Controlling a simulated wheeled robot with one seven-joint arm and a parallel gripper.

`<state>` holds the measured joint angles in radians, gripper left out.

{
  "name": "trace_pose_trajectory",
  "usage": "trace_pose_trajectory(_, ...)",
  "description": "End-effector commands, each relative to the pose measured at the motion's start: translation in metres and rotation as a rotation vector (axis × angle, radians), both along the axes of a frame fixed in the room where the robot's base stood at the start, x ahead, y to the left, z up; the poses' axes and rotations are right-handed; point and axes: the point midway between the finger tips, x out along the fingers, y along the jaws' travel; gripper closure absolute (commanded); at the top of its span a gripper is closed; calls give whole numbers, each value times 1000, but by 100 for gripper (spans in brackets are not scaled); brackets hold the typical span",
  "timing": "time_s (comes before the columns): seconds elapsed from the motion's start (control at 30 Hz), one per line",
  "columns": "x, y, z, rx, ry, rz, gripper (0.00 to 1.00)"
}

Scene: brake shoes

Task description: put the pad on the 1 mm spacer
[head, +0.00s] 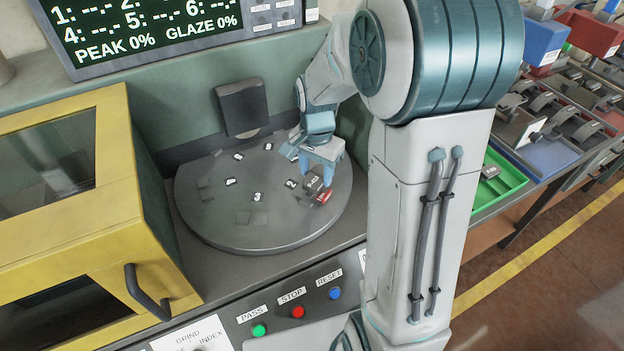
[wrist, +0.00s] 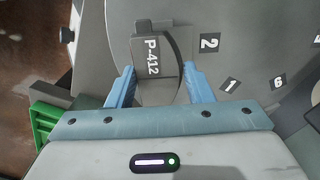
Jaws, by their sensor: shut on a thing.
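My gripper (head: 322,160) is low over the right part of the round grey turntable (head: 225,228). It is shut on a dark grey pad (wrist: 146,70) marked P-412, which sits between the two blue fingers in the wrist view. In the head view a dark piece with a red part (head: 325,196) shows just below the fingers. I cannot tell whether the pad touches the surface below. I cannot make out which piece is the 1 mm spacer.
Number tags such as 2 (wrist: 209,43), 1 (wrist: 230,85) and 6 (wrist: 278,82) mark the turntable. A dark upright block (head: 242,107) stands behind it. A yellow cabinet (head: 120,200) is on the left. A green tray (head: 500,185) and bins are on the right.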

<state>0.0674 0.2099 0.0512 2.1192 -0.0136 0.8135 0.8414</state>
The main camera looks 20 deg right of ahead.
Motion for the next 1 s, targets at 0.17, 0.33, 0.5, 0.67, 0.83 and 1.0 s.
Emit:
trace_pose_trajectory(0.17, 4, 9, -9, -1, 1, 1, 85)
trace_pose_trajectory(0.33, 4, 8, -34, 0, 4, 0, 85)
trace_pose_trajectory(0.5, 4, 8, -46, 0, 0, -1, 85)
trace_pose_trajectory(0.67, 4, 8, -46, 0, -1, 0, 85)
trace_pose_trajectory(0.83, 4, 8, -50, -1, -1, 0, 85)
trace_pose_trajectory(1.0, 4, 8, -49, -1, -1, 0, 31)
